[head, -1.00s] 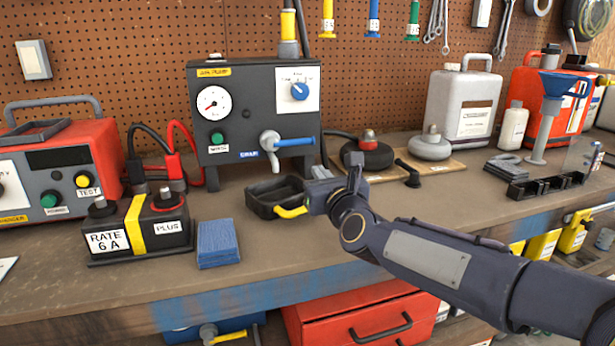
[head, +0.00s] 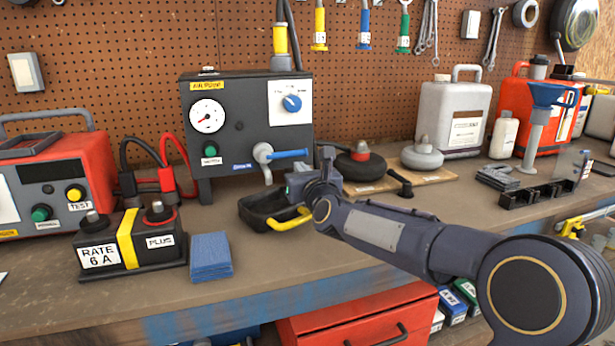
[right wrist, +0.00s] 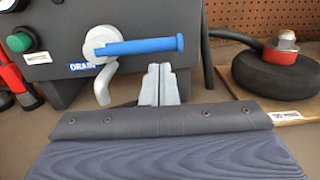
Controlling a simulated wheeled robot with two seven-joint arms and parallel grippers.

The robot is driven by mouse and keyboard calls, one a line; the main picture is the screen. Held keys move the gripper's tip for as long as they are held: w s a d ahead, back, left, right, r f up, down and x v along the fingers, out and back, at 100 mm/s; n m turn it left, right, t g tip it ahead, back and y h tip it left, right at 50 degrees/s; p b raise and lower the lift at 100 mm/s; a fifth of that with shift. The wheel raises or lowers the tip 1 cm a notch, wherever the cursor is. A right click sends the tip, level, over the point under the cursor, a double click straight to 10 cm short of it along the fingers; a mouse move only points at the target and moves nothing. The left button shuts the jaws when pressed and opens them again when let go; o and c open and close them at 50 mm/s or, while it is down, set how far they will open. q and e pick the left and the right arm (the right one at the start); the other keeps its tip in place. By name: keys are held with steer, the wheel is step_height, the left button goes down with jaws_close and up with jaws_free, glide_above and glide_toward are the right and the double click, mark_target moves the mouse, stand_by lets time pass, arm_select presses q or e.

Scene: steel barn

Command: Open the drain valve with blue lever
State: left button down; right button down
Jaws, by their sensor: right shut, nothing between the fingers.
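The drain valve (head: 263,155) sits low on the front of the dark air pump box, with its grey spout pointing down. Its blue lever (head: 289,154) points right, roughly level. In the right wrist view the lever (right wrist: 140,46) lies above the fingertips, and a DRAIN label (right wrist: 82,67) shows by the grey valve body (right wrist: 99,42). My right gripper (head: 298,178) is shut and empty, just below the lever; its fingers (right wrist: 159,83) point at the box under the lever's right part. I see a gap between them. My left gripper is out of view.
A black tray (head: 252,212) with a yellow handle (head: 292,220) stands below the valve, close to my gripper. Blue cloths (head: 211,256) and a battery (head: 130,243) lie to the left.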

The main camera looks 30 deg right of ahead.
steer(key=shift+w+d, duration=0.15)
steer(key=shift+w, duration=0.55)
steer(key=shift+d+r+n, duration=0.1)
steer(key=shift+r+n, duration=0.35)
steer(key=shift+n, duration=0.25)
steer(key=shift+d+r+n, duration=0.1)
steer(key=shift+r+n, duration=0.6)
steer(key=shift+n, duration=0.2)
steer(key=w+a+r+n+y+p, duration=0.1)
steer(key=a+r+n+p, duration=0.4)
steer(key=n+p, duration=0.5)
step_height(320, 180, up, 2)
steer(key=n, duration=0.4)
steer(key=shift+a+r, duration=0.15)
steer(key=shift+r, duration=0.1)
steer(key=shift+w+a+p, duration=0.1)
steer(key=shift+p, duration=0.2)
steer(key=shift+f, duration=0.1)
